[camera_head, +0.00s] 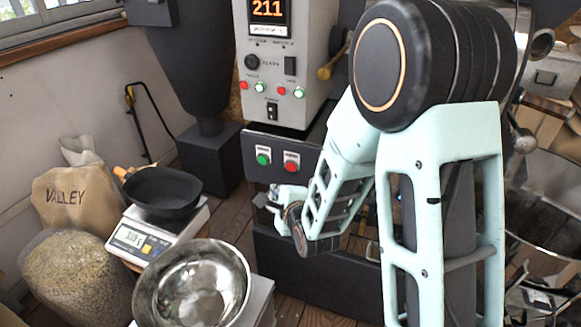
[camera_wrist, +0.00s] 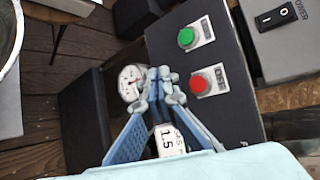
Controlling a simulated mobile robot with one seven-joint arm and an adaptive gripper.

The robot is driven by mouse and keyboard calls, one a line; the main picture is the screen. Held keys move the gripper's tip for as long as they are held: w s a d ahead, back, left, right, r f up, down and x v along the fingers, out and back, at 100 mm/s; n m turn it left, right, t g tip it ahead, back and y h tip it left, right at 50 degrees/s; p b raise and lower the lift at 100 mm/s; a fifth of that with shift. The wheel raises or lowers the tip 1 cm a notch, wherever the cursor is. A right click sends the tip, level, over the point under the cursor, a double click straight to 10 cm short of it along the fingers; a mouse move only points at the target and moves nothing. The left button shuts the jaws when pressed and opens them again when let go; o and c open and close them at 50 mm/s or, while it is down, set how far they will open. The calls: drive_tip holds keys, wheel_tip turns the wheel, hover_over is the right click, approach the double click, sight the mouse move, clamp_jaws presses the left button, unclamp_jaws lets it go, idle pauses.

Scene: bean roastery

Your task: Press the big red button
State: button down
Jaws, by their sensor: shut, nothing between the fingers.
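The big red button (camera_head: 291,166) sits on a light square plate on the dark front panel of the machine, right of a green button (camera_head: 263,159). In the wrist view the red button (camera_wrist: 199,84) is in clear sight, below the green button (camera_wrist: 187,37). My gripper (camera_wrist: 158,75) has its blue fingers brought together at the tips, with nothing held. It shows left of the red button in the wrist view, apart from it in the picture. In the head view my gripper (camera_head: 268,198) is just below the button panel; its fingertips are small there.
Above the panel, a grey control box (camera_head: 290,60) carries a display, small lit buttons and switches. A scale (camera_head: 155,232) with a black pan, a steel bowl (camera_head: 193,290) and bean sacks (camera_head: 75,205) stand at the left. A round gauge (camera_wrist: 131,83) shows beside my fingers.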

sight(291, 166)
drive_tip(key=shift+w+d+p, duration=0.1)
drive_tip(key=shift+w+d, duration=0.3)
drive_tip(key=shift+w, duration=0.7)
drive_tip(key=shift+w+d+p, duration=0.1)
drive_tip(key=shift+w+d, duration=0.35)
drive_tip(key=shift+w, duration=0.7)
drive_tip(key=shift+w+d+p, duration=0.1)
drive_tip(key=shift+w+d, duration=0.3)
drive_tip(key=shift+w, duration=0.7)
drive_tip(key=shift+w, duration=0.15)
drive_tip(key=shift+w+d, duration=0.15)
drive_tip(key=shift+w, duration=0.1)
drive_tip(key=shift+w+d, duration=0.1)
drive_tip(key=shift+w, duration=0.3)
drive_tip(key=shift+s+b, duration=0.1)
drive_tip(key=shift+b, duration=0.2)
drive_tip(key=shift+s+a, duration=0.2)
drive_tip(key=shift+s, duration=0.5)
